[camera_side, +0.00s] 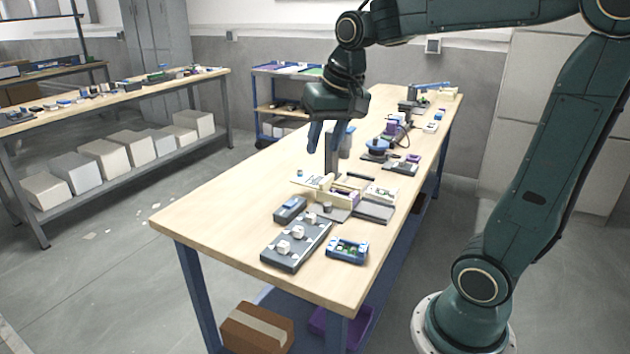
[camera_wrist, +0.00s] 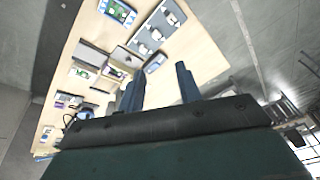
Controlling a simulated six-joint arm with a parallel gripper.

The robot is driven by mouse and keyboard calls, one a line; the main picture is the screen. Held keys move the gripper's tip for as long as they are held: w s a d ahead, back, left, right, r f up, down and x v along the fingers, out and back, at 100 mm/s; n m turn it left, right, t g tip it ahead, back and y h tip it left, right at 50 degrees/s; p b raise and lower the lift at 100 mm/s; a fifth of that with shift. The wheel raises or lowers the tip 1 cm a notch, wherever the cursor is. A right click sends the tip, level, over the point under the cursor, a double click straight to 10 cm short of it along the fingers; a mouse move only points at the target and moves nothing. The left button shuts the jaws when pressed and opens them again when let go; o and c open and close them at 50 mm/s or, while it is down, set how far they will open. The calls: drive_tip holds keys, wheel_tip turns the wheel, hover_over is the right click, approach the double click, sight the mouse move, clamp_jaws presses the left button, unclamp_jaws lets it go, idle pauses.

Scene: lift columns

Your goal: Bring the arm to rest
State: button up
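My gripper (camera_side: 329,138) hangs above the far-left side of the wooden workbench (camera_side: 190,214) in the side view, pointing down. Its two blue fingers are spread apart, with nothing between them. In the wrist view the fingers (camera_wrist: 158,86) also stand apart and empty, over bare wood near the bench edge. My arm reaches in from the right, raised over the bench.
Below stand a grey tray with white pieces (camera_side: 297,243), a blue box with a green board (camera_side: 347,250), a small dark block (camera_side: 290,209) and a cream fixture (camera_side: 335,188). Several devices line the bench behind. The bench's left side is bare.

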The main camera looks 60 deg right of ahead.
drive_tip(key=s+a+f+n+t, duration=0.2)
drive_tip(key=s+a+n, duration=0.4)
drive_tip(key=s, duration=0.7)
drive_tip(key=shift+s+a+f+n+y, duration=0.2)
drive_tip(key=shift+a+f+n+y, duration=0.15)
drive_tip(key=shift+a+f, duration=0.45)
drive_tip(key=shift+o, duration=0.3)
drive_tip(key=shift+a+r, duration=0.15)
idle(1.8)
